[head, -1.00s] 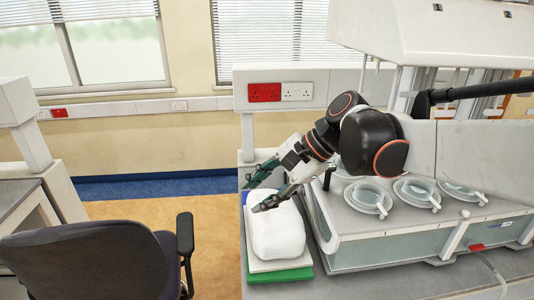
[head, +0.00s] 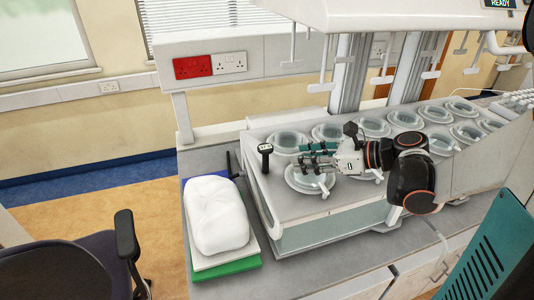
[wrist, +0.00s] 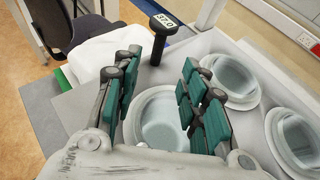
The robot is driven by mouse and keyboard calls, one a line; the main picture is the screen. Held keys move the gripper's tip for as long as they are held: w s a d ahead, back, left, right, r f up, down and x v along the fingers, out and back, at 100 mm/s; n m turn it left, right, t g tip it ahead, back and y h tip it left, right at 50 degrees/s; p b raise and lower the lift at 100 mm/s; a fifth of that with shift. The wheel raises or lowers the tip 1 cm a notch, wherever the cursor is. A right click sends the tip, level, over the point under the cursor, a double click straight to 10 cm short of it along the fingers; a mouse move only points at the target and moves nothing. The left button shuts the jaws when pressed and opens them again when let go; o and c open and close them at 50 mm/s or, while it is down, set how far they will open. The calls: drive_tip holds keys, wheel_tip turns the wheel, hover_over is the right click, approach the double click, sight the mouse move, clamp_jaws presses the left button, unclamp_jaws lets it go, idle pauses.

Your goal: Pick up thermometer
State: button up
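The thermometer (head: 265,152) is a black, T-shaped probe with a small light display on its head. It stands upright at the front-left corner of the dissolution machine's top (head: 283,194). It also shows beyond the fingertips in the wrist view (wrist: 163,27), where its lower stem is partly visible. My gripper (head: 308,158) is to the right of the thermometer, above a glass vessel. In the wrist view my gripper (wrist: 162,72) has its green-padded fingers spread wide with nothing between them, and the thermometer lies past the tips, apart from them.
A white wrapped bag (head: 216,214) lies on coloured boards left of the machine. Several round glass vessels (head: 373,127) sit in the machine top to the right. White hanging paddles (head: 321,87) and the upper housing (head: 330,14) overhang the vessels. An office chair (head: 60,270) stands at lower left.

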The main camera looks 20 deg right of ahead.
sight(266, 170)
drive_tip(key=b+x, duration=0.2)
drive_tip(key=x, duration=1.1)
drive_tip(key=shift+a, duration=0.1)
drive_tip(key=shift+c, duration=0.3)
clamp_jaws()
